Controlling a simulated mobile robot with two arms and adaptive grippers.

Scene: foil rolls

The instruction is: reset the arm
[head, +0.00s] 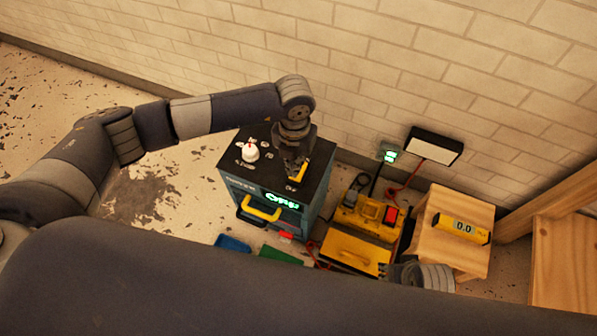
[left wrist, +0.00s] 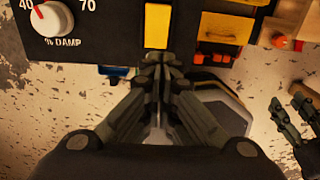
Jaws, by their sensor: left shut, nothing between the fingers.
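My left arm reaches in from the left, and its gripper (head: 296,172) is over the right part of the dark cabinet's top (head: 262,165). In the left wrist view the left gripper's fingers (left wrist: 158,62) are together with nothing between them. A yellow piece (left wrist: 157,25) on the cabinet top lies just beyond the fingertips; I cannot tell whether they touch it. My right arm crosses the bottom of the head view. Two separated fingers of my right gripper (left wrist: 298,115) show at the right edge of the left wrist view, with nothing seen between them.
The cabinet has a white dial (head: 250,151) and a yellow handle (head: 261,208). To its right are a yellow case (head: 354,252) and a wooden stool (head: 448,255) bearing a yellow meter (head: 463,229). A brick wall (head: 370,60) stands behind. Floor at the left is clear.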

